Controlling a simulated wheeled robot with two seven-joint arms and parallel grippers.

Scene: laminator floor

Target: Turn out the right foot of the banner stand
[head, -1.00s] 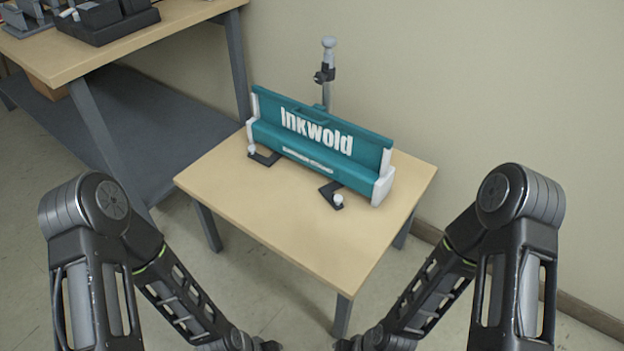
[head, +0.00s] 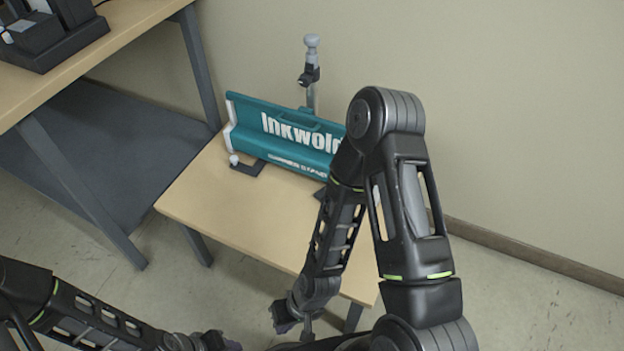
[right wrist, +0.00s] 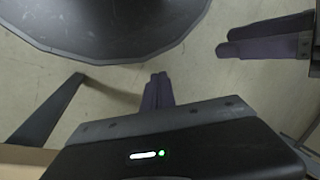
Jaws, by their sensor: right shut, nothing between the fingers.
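The teal banner stand (head: 283,125) with white lettering and a white end cap stands on the small wooden table; its right end is hidden behind my right arm. Its left foot (head: 247,168) is a dark flat bar with a white knob. Only a dark sliver of the right foot (head: 320,194) shows beside my arm. My right gripper (head: 284,322) is low in front of the table, well away from the foot. Its fingers (right wrist: 157,92) are together and empty in the right wrist view. My left gripper (head: 215,342) is at the bottom edge; its opening is unclear.
The small table's front (head: 235,220) is bare. A grey post (head: 310,75) with a clamp rises behind the stand. A larger workbench (head: 95,55) with a lower shelf and dark equipment stands at left. A wall is close behind.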

